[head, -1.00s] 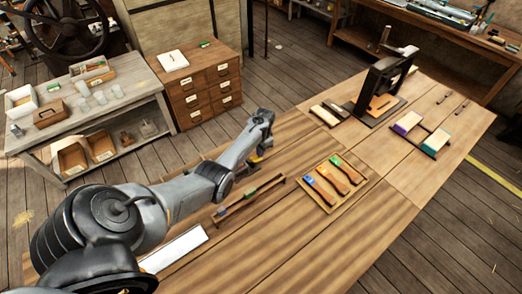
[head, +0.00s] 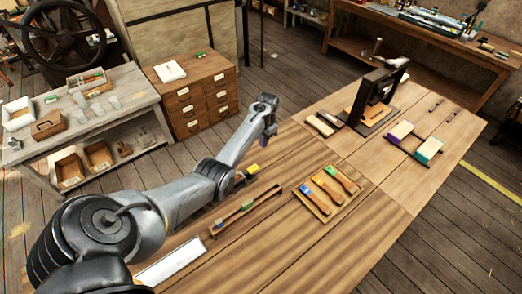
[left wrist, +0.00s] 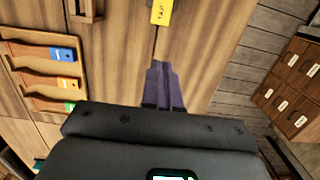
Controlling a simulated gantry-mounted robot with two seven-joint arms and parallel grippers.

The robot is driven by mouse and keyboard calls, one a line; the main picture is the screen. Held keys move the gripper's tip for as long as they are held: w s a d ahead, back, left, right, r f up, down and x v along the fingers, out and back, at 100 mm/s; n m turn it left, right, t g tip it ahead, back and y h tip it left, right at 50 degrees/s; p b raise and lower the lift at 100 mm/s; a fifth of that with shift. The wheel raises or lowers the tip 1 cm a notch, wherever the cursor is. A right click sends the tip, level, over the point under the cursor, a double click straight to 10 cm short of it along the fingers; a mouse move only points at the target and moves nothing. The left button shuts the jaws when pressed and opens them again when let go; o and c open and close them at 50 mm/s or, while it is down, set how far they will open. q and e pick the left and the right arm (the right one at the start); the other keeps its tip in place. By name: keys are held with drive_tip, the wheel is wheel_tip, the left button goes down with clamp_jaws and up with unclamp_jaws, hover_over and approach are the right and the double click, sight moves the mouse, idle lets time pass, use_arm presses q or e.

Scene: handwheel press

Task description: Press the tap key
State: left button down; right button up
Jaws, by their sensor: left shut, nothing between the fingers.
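The yellow key (head: 253,168) sits on the wooden bench near the far edge, left of the middle in the head view. In the left wrist view the yellow key (left wrist: 161,12) is cut by the top edge and carries dark lettering that seems to read TAP. My left gripper (head: 267,142) is raised above the bench beyond the key, apart from it. Its purple fingers (left wrist: 162,66) are shut together and empty, with a gap of bench between their tips and the key. My right gripper is out of view.
A long slotted wooden rail (head: 240,212) lies nearer than the key. A dark press (head: 374,100) stands at the far right. Bench around the key is mostly bare.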

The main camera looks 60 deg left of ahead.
use_arm(q)
drive_tip(key=shift+w+r, duration=0.25)
drive_tip(key=shift+r, duration=0.55)
drive_tip(key=shift+f, duration=0.1)
